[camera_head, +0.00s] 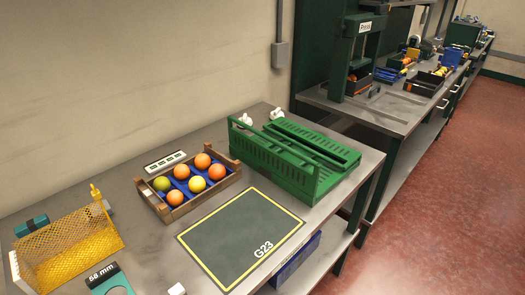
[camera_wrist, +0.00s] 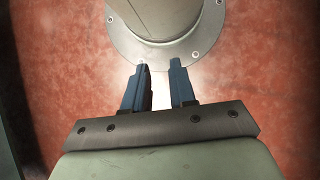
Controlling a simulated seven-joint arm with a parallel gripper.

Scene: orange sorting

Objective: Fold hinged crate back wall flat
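The green hinged crate (camera_head: 272,159) stands at the back right of the near table in the head view. A long slatted side faces the front left, and narrow upright ends show at its left and right. A slatted panel (camera_head: 305,135) lies low along its back right side; I cannot tell which wall that is or whether it is fully flat. My gripper (camera_wrist: 165,70) shows only in the wrist view. Its two blue fingers are apart with nothing between them, over the red floor and away from the crate.
A wooden tray (camera_head: 186,208) of oranges and greener fruit stands left of the crate. The dark G23 mat (camera_head: 240,235) in front is bare. A yellow mesh basket (camera_head: 70,250) stands at front left. White pieces (camera_head: 277,114) sit behind the crate. A press (camera_head: 352,55) stands beyond.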

